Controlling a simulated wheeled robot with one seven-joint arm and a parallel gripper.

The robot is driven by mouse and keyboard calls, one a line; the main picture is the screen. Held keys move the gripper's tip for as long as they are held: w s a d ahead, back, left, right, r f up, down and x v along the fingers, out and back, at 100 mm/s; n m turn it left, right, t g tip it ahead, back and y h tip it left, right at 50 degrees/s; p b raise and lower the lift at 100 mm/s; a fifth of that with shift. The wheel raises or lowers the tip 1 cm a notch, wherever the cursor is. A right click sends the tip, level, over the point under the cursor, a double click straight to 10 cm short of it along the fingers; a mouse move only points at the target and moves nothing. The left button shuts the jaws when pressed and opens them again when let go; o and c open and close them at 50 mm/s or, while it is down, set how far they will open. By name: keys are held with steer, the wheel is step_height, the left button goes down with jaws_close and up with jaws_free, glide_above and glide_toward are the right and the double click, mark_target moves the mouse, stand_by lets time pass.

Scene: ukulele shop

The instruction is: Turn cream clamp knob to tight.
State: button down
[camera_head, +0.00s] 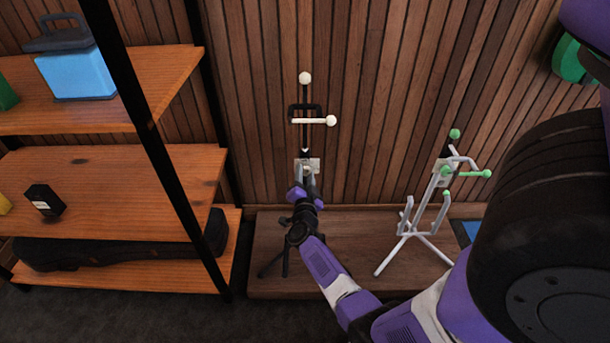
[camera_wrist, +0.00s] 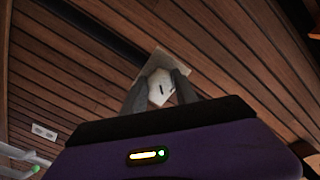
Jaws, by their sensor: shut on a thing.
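The cream clamp knob (camera_wrist: 159,88) shows in the wrist view as a pale faceted piece with a short dark mark, in front of a light square plate (camera_wrist: 160,63). My gripper (camera_wrist: 157,90) is shut on the knob, with one finger on each side of it. In the head view my gripper (camera_head: 305,178) reaches up to the black stand (camera_head: 305,100), which has cream ball ends and a cream bar. The plate is at the middle of its post. The knob itself is mostly hidden there behind my fingers.
A grey stand with green ends (camera_head: 438,195) stands to the right on the wooden platform (camera_head: 262,240). A shelf (camera_head: 120,185) with a blue box (camera_head: 75,75) and a black case (camera_head: 110,247) is on the left. A slatted wall stands close behind.

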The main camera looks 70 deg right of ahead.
steer(key=m+b, duration=0.1)
steer(key=m, duration=0.4)
steer(key=shift+f+m, duration=0.1)
steer(key=shift+m, duration=0.2)
steer(key=m+b, duration=0.1)
steer(key=m, duration=0.4)
steer(key=shift+m, duration=0.4)
steer(key=c, duration=1)
jaws_free()
steer(key=p+v, duration=0.2)
steer(key=v, duration=0.6)
steer(key=shift+d, duration=0.1)
